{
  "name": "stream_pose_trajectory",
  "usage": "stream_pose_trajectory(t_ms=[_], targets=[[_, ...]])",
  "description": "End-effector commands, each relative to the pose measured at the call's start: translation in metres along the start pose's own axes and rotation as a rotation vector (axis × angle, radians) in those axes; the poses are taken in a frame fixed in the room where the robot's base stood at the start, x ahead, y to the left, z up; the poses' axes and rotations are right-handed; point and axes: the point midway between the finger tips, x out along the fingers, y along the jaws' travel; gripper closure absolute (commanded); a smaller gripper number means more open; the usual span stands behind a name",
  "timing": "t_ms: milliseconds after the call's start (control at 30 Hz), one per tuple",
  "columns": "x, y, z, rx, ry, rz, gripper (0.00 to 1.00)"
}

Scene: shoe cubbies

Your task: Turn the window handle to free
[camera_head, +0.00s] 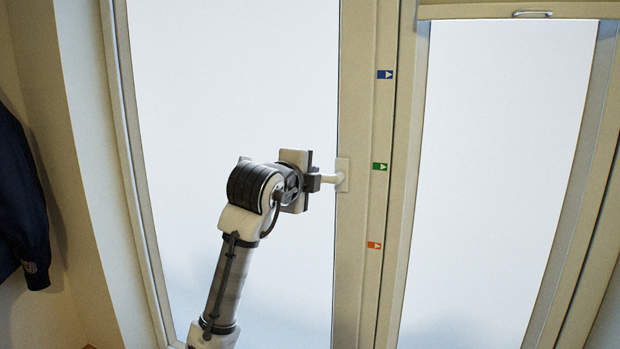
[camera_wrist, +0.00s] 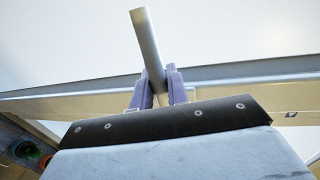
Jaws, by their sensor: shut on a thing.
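The window handle (camera_head: 330,179) is pale, on a small upright plate (camera_head: 343,166) on the frame's middle post. In the head view, the part of it that shows runs roughly level, leftward from the plate into my gripper (camera_head: 314,181). In the wrist view the handle (camera_wrist: 146,42) is a grey bar, slightly tilted, passing between the two purple fingers of my gripper (camera_wrist: 158,88). The fingers are shut on it. My gripper hides part of the handle in the head view.
Blue (camera_head: 385,74), green (camera_head: 380,167) and orange (camera_head: 374,245) stickers with pale marks run down the post, the green about level with the handle. A second pane (camera_head: 500,170) is at right. A dark garment (camera_head: 18,195) hangs at far left.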

Motion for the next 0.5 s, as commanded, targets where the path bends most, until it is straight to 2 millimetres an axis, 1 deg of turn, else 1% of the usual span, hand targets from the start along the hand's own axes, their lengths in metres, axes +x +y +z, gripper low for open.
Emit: stream_pose_trajectory(t_ms=[67, 100, 200, 233, 500], targets=[[-0.0005, -0.0013, 0.0, 0.003, -0.002, -0.003, 1.0], [-0.0006, -0.0014, 0.0, 0.003, -0.002, -0.003, 0.81], [-0.0005, -0.0013, 0.0, 0.002, -0.001, -0.003, 0.68], [-0.0005, -0.0012, 0.0, 0.002, -0.001, -0.003, 0.66], [-0.001, -0.0005, 0.0, 0.0, -0.001, -0.002, 0.66]])
